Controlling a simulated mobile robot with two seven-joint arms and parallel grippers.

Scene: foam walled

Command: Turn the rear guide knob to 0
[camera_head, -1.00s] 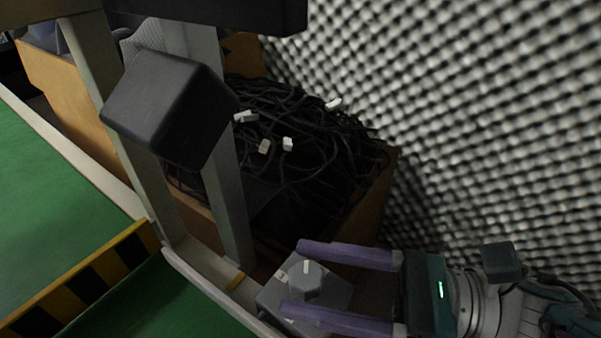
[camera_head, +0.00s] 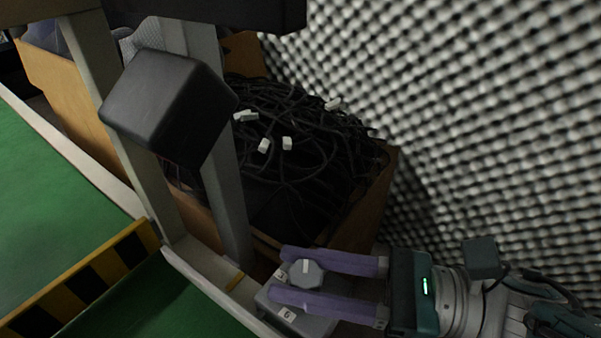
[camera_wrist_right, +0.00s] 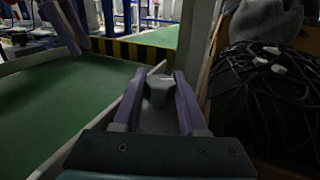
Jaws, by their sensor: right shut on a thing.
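The rear guide knob (camera_head: 306,273) is a grey faceted knob with a white pointer mark, on top of a grey box (camera_head: 318,327) beside the conveyor edge. White labels show on the box; the one nearest the front reads like "G" or "6", and another (camera_head: 281,273) sits at the knob's left. My right gripper (camera_head: 277,273) has its two purple fingers on either side of the knob, shut on it. In the right wrist view the knob (camera_wrist_right: 159,88) stands between the fingertips.
A green conveyor belt (camera_head: 50,205) with a yellow-black striped bar (camera_head: 85,278) lies at left. A metal post and a dark block (camera_head: 170,105) stand near the knob. Behind is a wooden crate of black cables (camera_head: 290,165). A foam wall (camera_head: 470,120) fills the right.

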